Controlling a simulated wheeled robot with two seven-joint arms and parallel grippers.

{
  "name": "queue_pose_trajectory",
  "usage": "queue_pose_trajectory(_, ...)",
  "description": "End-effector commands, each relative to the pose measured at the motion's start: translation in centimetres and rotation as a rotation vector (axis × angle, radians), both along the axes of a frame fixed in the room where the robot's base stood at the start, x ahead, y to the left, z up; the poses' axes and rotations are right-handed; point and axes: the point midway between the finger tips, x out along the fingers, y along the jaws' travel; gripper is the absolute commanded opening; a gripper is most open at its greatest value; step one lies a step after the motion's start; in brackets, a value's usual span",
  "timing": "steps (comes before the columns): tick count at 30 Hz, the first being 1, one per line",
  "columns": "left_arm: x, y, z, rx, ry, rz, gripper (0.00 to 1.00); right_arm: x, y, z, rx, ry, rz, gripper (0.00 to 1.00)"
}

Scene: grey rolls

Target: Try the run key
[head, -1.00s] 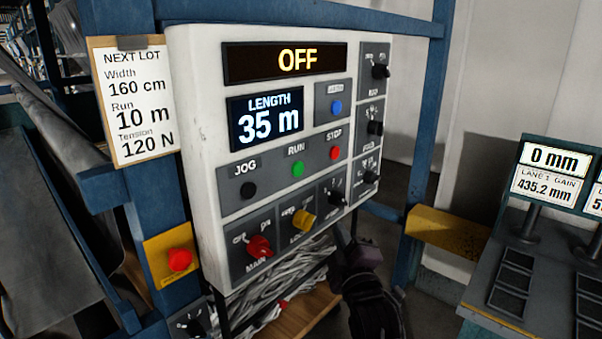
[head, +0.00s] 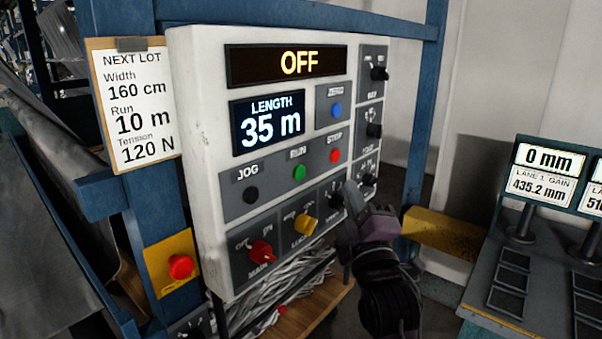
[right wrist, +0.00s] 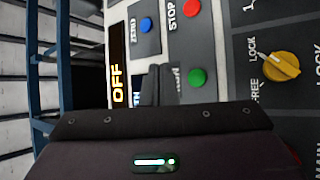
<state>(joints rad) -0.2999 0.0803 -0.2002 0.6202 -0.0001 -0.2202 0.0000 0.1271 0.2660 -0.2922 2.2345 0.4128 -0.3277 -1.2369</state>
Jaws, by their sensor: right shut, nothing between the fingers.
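The white control panel (head: 205,215) carries a green RUN button (head: 299,172), which also shows in the right wrist view (right wrist: 197,78). A black JOG button (head: 251,195) is left of it and a red STOP button (head: 335,156) right of it. The upper display (head: 285,64) reads OFF and the LENGTH display (head: 267,122) reads 35 m. My right gripper (head: 349,192) is shut and empty, in front of the panel's lower right, below and right of the RUN button and apart from it. Its finger partly hides the RUN label in the right wrist view. My left gripper is not in view.
A red MAIN switch (head: 261,252) and yellow LOCK switch (head: 305,224) sit below the buttons. A blue ZERO button (head: 336,110) is above. A red button on a yellow plate (head: 180,267) is at lower left. A note (head: 134,105) reads Run 10 m.

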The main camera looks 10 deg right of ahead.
Motion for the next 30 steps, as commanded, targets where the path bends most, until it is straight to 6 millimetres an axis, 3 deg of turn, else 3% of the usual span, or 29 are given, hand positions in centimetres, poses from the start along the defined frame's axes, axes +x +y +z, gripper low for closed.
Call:
queue_pose_trajectory(15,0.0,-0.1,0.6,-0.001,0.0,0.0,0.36,5.3,4.2,0.2,0.001,-0.001,0.001,0.0)
queue_pose_trajectory(30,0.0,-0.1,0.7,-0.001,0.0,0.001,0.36,6.3,5.0,0.0,0.0,0.0,0.001,0.0)
